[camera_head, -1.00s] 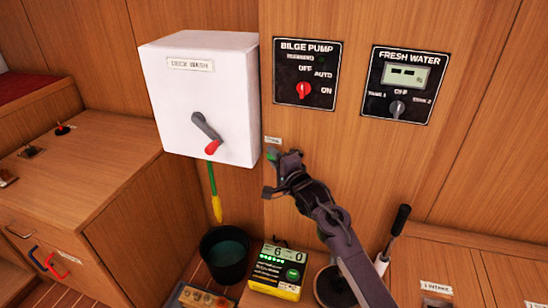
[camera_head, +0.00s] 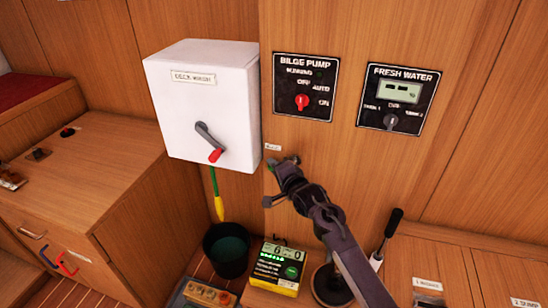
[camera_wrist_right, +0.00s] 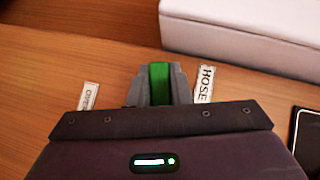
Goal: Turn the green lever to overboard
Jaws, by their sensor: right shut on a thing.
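The green lever (camera_wrist_right: 160,84) stands between the two grey fingers of my right gripper (camera_wrist_right: 158,88) in the right wrist view. The fingers are shut on it. A label reading HOSE (camera_wrist_right: 205,83) is to the right of the lever, and a partly hidden label starting with OVER (camera_wrist_right: 88,97) is to its left. In the head view my right gripper (camera_head: 276,177) is at the wooden wall, below and right of the white DECK WASH box (camera_head: 208,105). It mostly hides the lever there. My left gripper is not in view.
The bilge pump panel (camera_head: 306,87) and fresh water panel (camera_head: 398,98) are above on the wall. Below are a dark bucket (camera_head: 226,250), a yellow device (camera_head: 277,268) and a black-handled lever (camera_head: 387,235). A yellow-green cord end (camera_head: 219,208) hangs left of my gripper.

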